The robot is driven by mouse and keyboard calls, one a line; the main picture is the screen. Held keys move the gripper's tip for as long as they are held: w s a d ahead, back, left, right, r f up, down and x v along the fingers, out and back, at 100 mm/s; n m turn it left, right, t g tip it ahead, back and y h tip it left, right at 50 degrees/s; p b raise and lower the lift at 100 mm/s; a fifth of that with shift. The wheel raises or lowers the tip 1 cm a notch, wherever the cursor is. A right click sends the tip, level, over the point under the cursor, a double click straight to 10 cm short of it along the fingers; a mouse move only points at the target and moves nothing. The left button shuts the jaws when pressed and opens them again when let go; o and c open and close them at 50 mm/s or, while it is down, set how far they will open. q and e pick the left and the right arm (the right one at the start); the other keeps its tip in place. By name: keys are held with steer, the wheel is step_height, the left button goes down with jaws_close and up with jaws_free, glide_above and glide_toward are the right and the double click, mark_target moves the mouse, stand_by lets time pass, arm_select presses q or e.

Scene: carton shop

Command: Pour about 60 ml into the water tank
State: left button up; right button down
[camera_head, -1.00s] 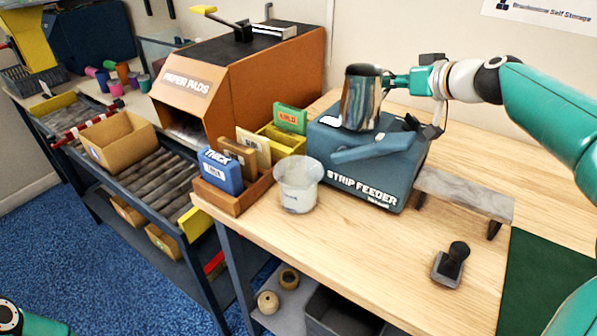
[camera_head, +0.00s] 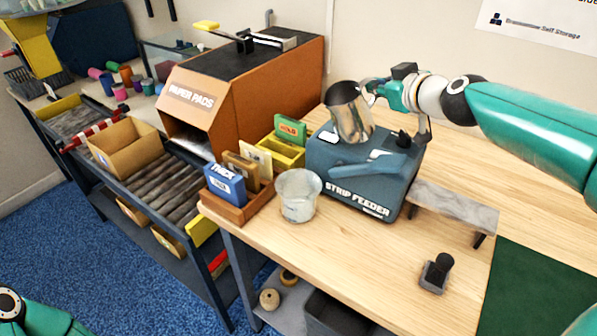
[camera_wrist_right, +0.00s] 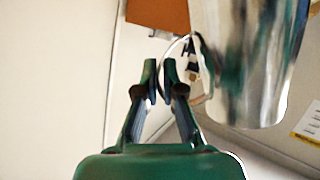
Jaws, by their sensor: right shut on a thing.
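A shiny metal jug (camera_head: 350,114) hangs over the blue strip feeder (camera_head: 352,180), tilted with its rim leaning to the left. My right gripper (camera_head: 371,90) is shut on the jug's handle; in the right wrist view the fingertips (camera_wrist_right: 163,80) pinch the thin handle beside the jug body (camera_wrist_right: 248,60). No stream of liquid shows. A translucent tub (camera_head: 298,197) stands upright on the table, left of and in front of the feeder. I see no part labelled water tank. Only a piece of my left arm shows at bottom left; its gripper is out of view.
A wooden holder (camera_head: 236,211) with cards and a blue pack stands left of the tub. Behind are a yellow bin (camera_head: 281,150) and an orange paper pads box (camera_head: 245,90). A grey bench (camera_head: 452,206) and a black stamp (camera_head: 436,272) lie right. The front table is clear.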

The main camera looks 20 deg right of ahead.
mark_target(349, 81)
steer(key=shift+n+t+h, duration=0.3)
steer(key=shift+n+h, duration=0.2)
steer(key=shift+n, duration=0.4)
steer(key=a+r+p, duration=0.2)
steer(key=p, duration=0.1)
steer(key=a+r+p, duration=0.1)
steer(key=p, duration=0.1)
steer(key=shift+s+r, duration=0.3)
steer(key=shift+s+a+f, duration=0.1)
steer(key=shift+f, duration=0.2)
steer(key=shift+a+n+h+p, duration=0.3)
steer(key=shift+a+n+p, duration=0.15)
steer(key=shift+n, duration=0.15)
steer(key=shift+a+n+t, duration=0.25)
steer(key=shift+n+t, duration=0.05)
steer(key=shift+n, duration=0.1)
steer(key=shift+s+a+n+t+h, duration=0.15)
steer(key=shift+a+n+t+h, duration=0.2)
steer(key=shift+n, duration=0.25)
steer(key=shift+a+b, duration=0.2)
steer(key=shift+b, duration=0.15)
steer(key=shift+s+a+f+n+t+h+b, duration=0.1)
steer(key=shift+s+a+n+t+h+b, duration=0.05)
steer(key=shift+a+n+b, duration=0.35)
steer(key=shift+s+a+f+n+t+h+b, duration=0.1)
steer(key=shift+a+n+b, duration=0.2)
steer(key=shift+n, duration=0.3)
steer(key=shift+a, duration=0.25)
